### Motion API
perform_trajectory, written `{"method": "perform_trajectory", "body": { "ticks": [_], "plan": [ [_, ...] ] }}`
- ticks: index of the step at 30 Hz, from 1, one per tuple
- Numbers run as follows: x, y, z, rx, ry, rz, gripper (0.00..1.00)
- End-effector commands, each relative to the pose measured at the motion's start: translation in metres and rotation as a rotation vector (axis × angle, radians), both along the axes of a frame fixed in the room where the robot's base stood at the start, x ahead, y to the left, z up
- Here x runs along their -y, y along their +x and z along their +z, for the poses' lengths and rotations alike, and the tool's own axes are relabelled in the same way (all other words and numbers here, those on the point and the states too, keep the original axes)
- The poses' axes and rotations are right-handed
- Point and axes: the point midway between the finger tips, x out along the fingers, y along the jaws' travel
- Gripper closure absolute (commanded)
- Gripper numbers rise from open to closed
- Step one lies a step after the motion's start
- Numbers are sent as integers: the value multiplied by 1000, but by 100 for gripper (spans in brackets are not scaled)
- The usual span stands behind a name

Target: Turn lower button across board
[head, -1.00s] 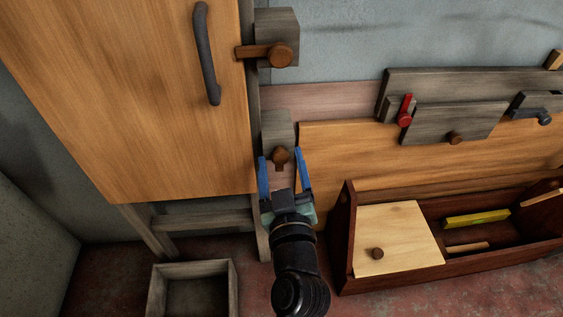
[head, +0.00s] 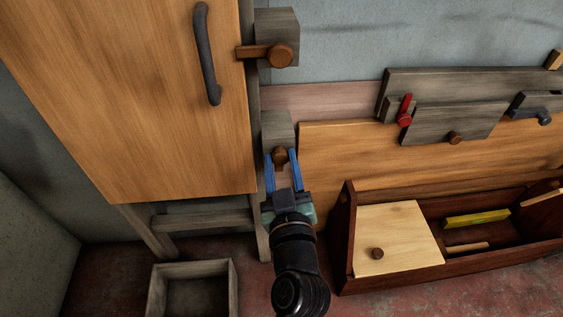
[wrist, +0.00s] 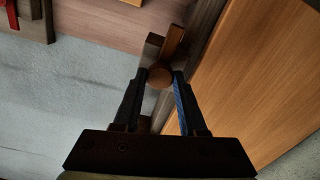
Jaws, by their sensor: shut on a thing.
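The lower button, a brown wooden turn piece with a round knob (head: 279,155), is mounted on a grey block (head: 277,127) beside the lower right edge of the large wooden board (head: 130,100). My gripper (head: 282,160) is shut on this button, a blue finger on each side. In the wrist view the round knob (wrist: 160,76) shows between the fingertips, with the button's bar (wrist: 173,42) pointing away from my gripper, alongside the board's edge. The upper button (head: 280,55) lies horizontally, its bar reaching left over the board's edge.
A dark handle (head: 207,55) stands out from the board. At right are a wooden toolbox (head: 345,240) and grey panels (head: 460,122) with a red latch (head: 404,112). An empty grey box (head: 195,265) is on the floor at lower left.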

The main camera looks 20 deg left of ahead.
Motion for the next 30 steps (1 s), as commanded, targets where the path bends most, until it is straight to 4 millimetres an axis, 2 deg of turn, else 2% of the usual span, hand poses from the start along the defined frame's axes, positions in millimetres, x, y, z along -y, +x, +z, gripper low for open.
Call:
{"method": "perform_trajectory", "body": {
  "ticks": [11,30],
  "plan": [
    [1,0,0,-91,216,-1,100],
    [1,0,1,-326,777,-1,100]
  ]
}}
